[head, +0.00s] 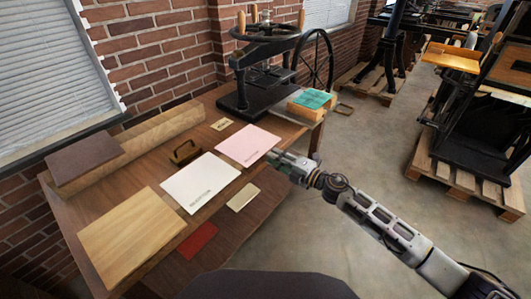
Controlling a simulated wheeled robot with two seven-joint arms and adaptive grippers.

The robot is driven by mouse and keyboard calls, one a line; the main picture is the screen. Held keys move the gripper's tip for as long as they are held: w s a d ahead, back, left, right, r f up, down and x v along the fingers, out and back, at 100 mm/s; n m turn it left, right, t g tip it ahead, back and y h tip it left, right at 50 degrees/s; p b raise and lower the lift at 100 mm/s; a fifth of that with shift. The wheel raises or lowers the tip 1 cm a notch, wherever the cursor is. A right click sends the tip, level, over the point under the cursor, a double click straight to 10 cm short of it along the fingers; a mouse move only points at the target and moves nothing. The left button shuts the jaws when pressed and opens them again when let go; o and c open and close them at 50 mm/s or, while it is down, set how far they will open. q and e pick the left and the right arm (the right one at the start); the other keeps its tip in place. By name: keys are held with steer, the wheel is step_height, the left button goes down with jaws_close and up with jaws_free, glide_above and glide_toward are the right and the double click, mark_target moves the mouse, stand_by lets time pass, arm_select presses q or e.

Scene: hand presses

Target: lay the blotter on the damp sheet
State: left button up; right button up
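A pink sheet (246,143), which looks like the blotter, lies flat on the wooden table with small print near its front edge. A white sheet (201,182), which may be the damp sheet, lies just left of it with dark print along its lower edge. My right gripper (273,157) is at the right edge of the pink sheet, its fingers pointing left. I cannot tell whether the fingers are apart, or whether they touch or hold the sheet. My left gripper is out of view.
A black hand press (262,75) and a teal-topped block (312,101) stand at the far end.

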mark_target(266, 146)
steer(key=x, duration=0.4)
steer(key=shift+w+a, duration=0.1)
steer(key=shift+a, duration=0.1)
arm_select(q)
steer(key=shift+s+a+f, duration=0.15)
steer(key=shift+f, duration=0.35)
arm_select(e)
jaws_close()
arm_select(q)
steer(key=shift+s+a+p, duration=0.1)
steer(key=shift+p, duration=0.2)
arm_select(e)
steer(key=shift+r+p, duration=1.55)
steer(key=shift+p, duration=0.15)
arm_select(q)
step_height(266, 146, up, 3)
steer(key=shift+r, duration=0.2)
